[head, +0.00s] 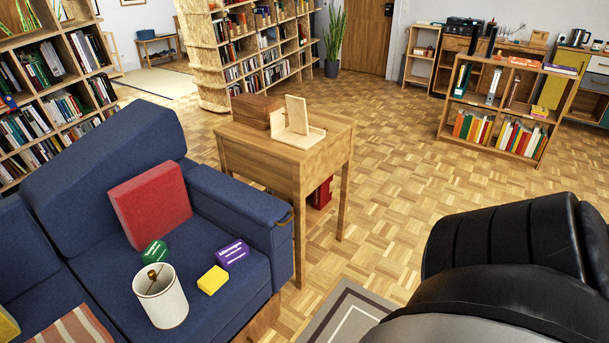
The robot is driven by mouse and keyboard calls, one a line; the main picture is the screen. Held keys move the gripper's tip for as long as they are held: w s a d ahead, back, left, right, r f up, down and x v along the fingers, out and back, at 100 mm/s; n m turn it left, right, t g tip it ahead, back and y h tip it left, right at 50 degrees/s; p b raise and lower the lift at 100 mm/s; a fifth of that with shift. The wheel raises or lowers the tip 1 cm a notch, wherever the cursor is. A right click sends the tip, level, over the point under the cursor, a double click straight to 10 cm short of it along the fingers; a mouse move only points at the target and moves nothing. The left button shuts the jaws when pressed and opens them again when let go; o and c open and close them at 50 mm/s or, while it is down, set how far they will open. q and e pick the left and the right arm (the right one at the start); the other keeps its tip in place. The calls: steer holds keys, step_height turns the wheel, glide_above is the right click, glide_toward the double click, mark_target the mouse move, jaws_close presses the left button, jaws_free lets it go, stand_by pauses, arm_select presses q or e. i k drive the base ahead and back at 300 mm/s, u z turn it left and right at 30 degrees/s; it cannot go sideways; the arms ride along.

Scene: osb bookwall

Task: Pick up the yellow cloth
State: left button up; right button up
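A small yellow item (213,280) lies on the seat of the blue sofa (180,245), near its right armrest. It looks more like a thick block or folded piece than a loose sheet; I cannot tell if it is cloth. Beside it on the seat are a purple box (232,252) with pale marks, a green box (155,252), and a white lamp-like cylinder (161,298) with a brass-coloured top. Neither of my grippers is in view. A large black and grey part, likely my own arm, fills the lower right.
A red cushion (150,204) leans on the sofa back. A grey rug (345,312) lies in front. The parquet floor (395,185) beyond is clear.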

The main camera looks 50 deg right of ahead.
mark_target(213, 280)
steer(key=z, duration=0.7)
steer(key=k, duration=0.3)
steer(key=z, duration=0.7)
